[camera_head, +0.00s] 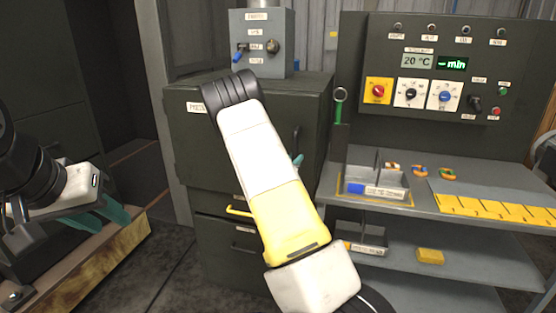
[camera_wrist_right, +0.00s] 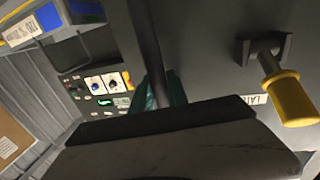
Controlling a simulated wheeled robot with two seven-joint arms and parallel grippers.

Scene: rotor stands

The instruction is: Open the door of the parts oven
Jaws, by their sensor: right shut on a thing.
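The parts oven (camera_head: 185,150) is a dark green cabinet in the middle of the head view, its door front looking closed. A dark upright door handle (camera_head: 296,138) is on the door's right side. My right gripper (camera_head: 298,160) is mostly hidden behind my white and yellow forearm. In the right wrist view its teal fingers (camera_wrist_right: 161,92) are shut around the dark handle bar (camera_wrist_right: 148,40). A yellow latch grip (camera_head: 238,210) lies low on the oven front; it also shows in the wrist view (camera_wrist_right: 290,100). My left gripper (camera_head: 97,216) is empty, its teal fingers apart, at the left.
A grey switch box (camera_head: 262,58) stands on the oven. To the right are a control panel (camera_head: 435,120) reading 20 °C and a grey bench (camera_head: 410,200) with a parts tray (camera_head: 375,185). A wooden-edged pallet (camera_head: 115,255) lies under my left gripper. Some floor is clear before the oven.

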